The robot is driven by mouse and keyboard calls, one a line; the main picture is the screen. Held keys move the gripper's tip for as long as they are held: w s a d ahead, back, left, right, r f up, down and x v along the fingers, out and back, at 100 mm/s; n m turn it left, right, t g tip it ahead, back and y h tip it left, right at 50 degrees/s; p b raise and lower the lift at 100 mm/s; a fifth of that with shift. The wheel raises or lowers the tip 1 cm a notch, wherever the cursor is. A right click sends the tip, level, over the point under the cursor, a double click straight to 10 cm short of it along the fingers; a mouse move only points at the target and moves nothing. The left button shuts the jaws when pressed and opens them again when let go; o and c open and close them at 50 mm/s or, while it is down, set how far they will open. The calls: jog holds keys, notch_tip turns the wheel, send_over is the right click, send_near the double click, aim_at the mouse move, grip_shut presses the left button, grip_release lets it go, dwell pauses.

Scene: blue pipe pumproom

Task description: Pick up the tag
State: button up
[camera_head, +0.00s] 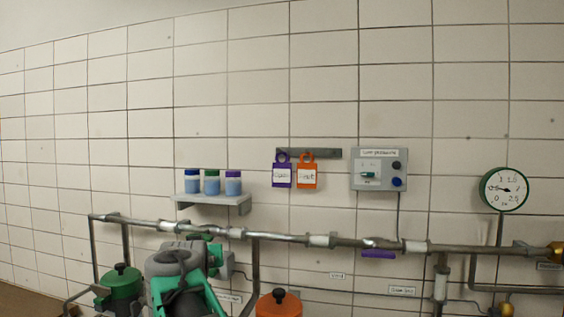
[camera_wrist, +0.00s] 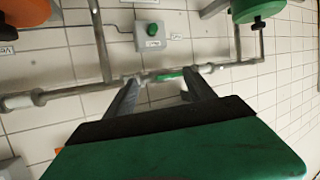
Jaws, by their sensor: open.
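Two tags hang side by side on a dark wall rail (camera_head: 309,153) in the head view: a purple tag (camera_head: 282,177) and an orange tag (camera_head: 307,177), each with a white label too small to read surely. My gripper (camera_wrist: 160,90) is open and empty in the wrist view, its two grey fingers apart. It is low at the left in the head view, below and left of the tags, where its fingers cannot be made out. The tags do not show in the wrist view.
A shelf (camera_head: 214,200) with three blue jars is left of the tags; a grey control box (camera_head: 379,169) is right. A pipe (camera_head: 290,238) runs below. The wrist view shows a green valve handle (camera_wrist: 170,75) and a button box (camera_wrist: 151,36). Wall above the rail is clear.

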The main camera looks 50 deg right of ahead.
jog(key=s+d+r+m+h, duration=0.2)
jog(key=d+r+h, duration=0.1)
jog(key=d+r, duration=0.65)
jog(key=m+g+h+p, duration=0.2)
jog(key=m+g+h, duration=0.1)
jog(key=h, duration=0.2)
send_near(283, 156)
jog(key=shift+m+t+h, duration=0.3)
jog(key=p+x, duration=0.5)
jog(key=x, duration=0.1)
jog(key=shift+s+d+f, duration=0.1)
jog(key=shift+d+f, duration=0.1)
jog(key=shift+d, duration=0.15)
jog(key=shift+d+f, duration=0.15)
jog(key=shift+d, duration=0.05)
jog(key=shift+a, duration=0.2)
grip_shut()
